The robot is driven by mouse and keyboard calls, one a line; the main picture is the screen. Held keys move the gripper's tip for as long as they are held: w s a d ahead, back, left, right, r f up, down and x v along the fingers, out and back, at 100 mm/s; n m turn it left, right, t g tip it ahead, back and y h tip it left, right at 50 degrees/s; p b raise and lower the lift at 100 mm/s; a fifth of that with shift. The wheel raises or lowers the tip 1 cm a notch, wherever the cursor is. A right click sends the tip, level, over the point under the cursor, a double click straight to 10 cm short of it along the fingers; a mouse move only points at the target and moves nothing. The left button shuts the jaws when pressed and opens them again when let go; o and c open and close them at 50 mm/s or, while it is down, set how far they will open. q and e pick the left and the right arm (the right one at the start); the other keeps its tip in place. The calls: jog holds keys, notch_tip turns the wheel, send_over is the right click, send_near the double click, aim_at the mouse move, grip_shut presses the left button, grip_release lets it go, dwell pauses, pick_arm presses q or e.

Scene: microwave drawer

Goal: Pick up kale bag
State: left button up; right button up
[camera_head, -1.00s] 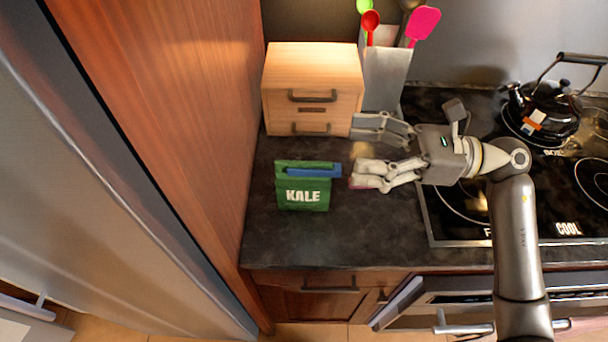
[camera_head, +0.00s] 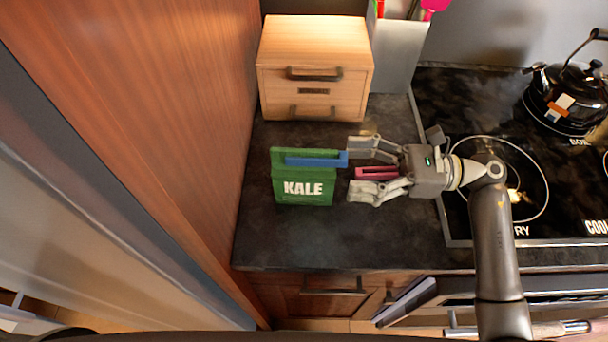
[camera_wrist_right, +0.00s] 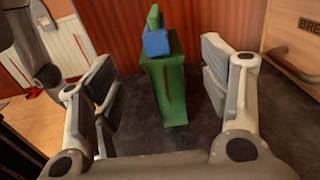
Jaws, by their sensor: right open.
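The green kale bag (camera_head: 304,187), with white KALE lettering and a blue clip (camera_head: 316,159) along its top, stands on the dark counter left of my right gripper. My right gripper (camera_head: 352,169) is open and points left at the bag's right edge, with its fingers just short of the bag. In the right wrist view the bag (camera_wrist_right: 165,88) is seen edge-on, ahead of and between the open fingers (camera_wrist_right: 165,85). A small magenta object (camera_head: 377,173) shows between the fingers in the head view; I cannot tell what it is. My left gripper is not in view.
A wooden bread box (camera_head: 313,80) stands behind the bag, with a utensil holder (camera_head: 398,55) beside it. A stove (camera_head: 495,215) with a black kettle (camera_head: 565,95) is at right. A wooden panel (camera_head: 190,110) rises at left. The counter in front of the bag is clear.

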aim_at(316, 169)
jog(key=shift+a+f, duration=0.15)
jog(key=shift+f, duration=0.35)
jog(key=shift+w+a+p, duration=0.15)
jog(key=shift+a+p, duration=0.2)
jog(key=shift+a, duration=0.25)
jog(key=a+p, duration=0.2)
jog(key=a, duration=0.3)
jog(key=shift+a+r, duration=0.1)
jog(key=shift+a, duration=0.5)
jog(key=shift+c, duration=0.2)
grip_shut()
